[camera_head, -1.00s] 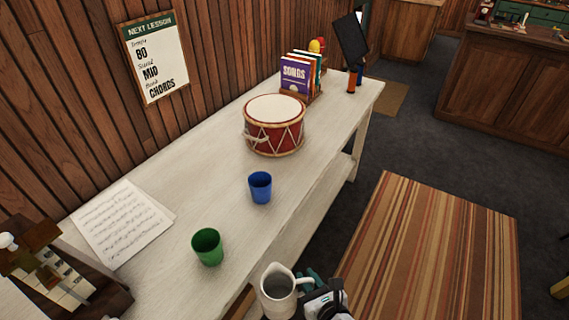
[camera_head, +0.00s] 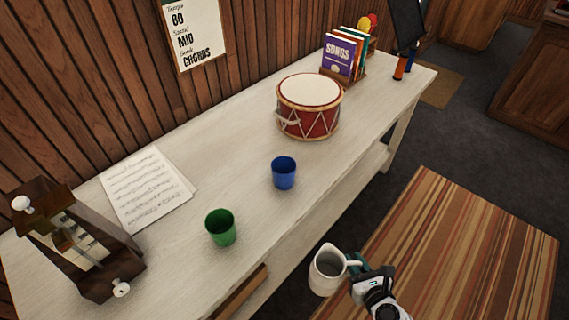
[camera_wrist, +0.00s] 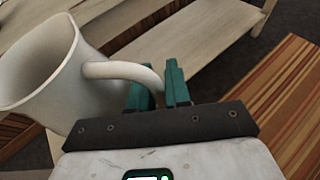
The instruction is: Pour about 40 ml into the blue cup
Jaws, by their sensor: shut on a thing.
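The blue cup (camera_head: 284,173) stands upright on the pale table (camera_head: 250,205). A green cup (camera_head: 221,228) stands nearer, to its left. My gripper (camera_head: 358,267) is shut on the handle of a white pitcher (camera_head: 326,271), out past the table's front edge and to the lower right of both cups. The pitcher looks about upright, with its mouth up; what is inside is dark and I cannot tell the level. In the wrist view the green fingers (camera_wrist: 160,88) pinch the handle of the pitcher (camera_wrist: 50,70).
A red drum (camera_head: 309,108) stands behind the blue cup. Sheet music (camera_head: 148,190) and a wooden metronome (camera_head: 75,240) are at the left. Songbooks (camera_head: 340,55) stand at the far end. A striped rug (camera_head: 470,250) lies on the floor at right.

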